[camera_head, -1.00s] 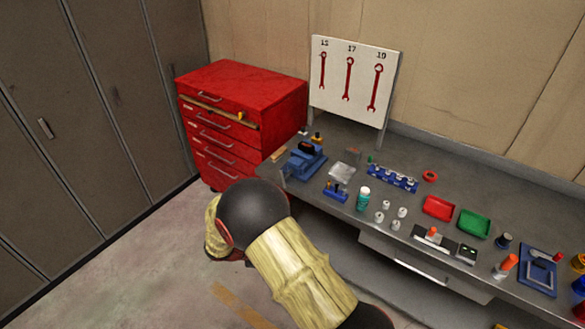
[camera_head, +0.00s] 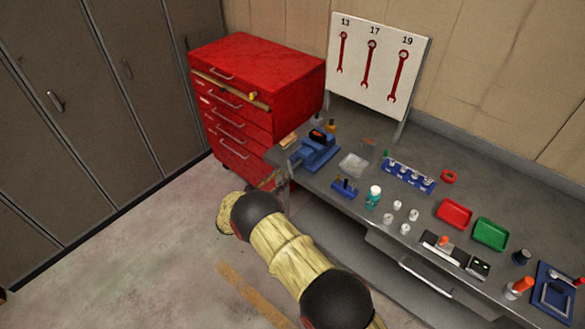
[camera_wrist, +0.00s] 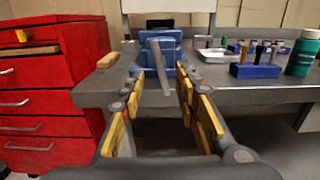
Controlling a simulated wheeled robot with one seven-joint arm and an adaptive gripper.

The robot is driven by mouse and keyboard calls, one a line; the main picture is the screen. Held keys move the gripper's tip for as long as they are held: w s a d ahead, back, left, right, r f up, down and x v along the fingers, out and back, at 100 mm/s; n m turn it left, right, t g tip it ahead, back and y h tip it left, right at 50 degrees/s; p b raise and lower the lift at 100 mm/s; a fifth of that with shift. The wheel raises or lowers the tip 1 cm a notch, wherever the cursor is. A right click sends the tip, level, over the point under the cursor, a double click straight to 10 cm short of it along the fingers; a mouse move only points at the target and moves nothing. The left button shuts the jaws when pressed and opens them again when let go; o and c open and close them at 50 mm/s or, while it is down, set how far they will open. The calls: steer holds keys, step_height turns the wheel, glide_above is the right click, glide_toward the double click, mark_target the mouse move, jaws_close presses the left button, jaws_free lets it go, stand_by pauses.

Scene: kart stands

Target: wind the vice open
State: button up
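The blue vice (camera_head: 318,150) is at the left end of the grey workbench. In the wrist view the vice (camera_wrist: 162,42) is straight ahead, with its grey handle bar (camera_wrist: 160,68) hanging down at a slight tilt in front of it. My gripper (camera_wrist: 160,88) is open, with its yellow-padded fingers on either side of the bar's line. I see no finger touching the bar, and the exact depth between them is unclear. In the head view my gripper (camera_head: 272,180) is small and partly hidden beside the bench's left end.
A red drawer cabinet (camera_head: 250,85) stands close on the left. A blue holder (camera_head: 344,189), a teal bottle (camera_head: 373,197) and a clear tray (camera_head: 353,165) are on the bench right of the vice. A wrench board (camera_head: 378,65) stands behind. The floor in front is free.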

mark_target(291, 167)
steer(key=shift+x, duration=3.2)
steer(key=shift+f, duration=0.1)
steer(key=shift+c, duration=0.9)
steer(key=shift+d, duration=0.1)
jaws_close()
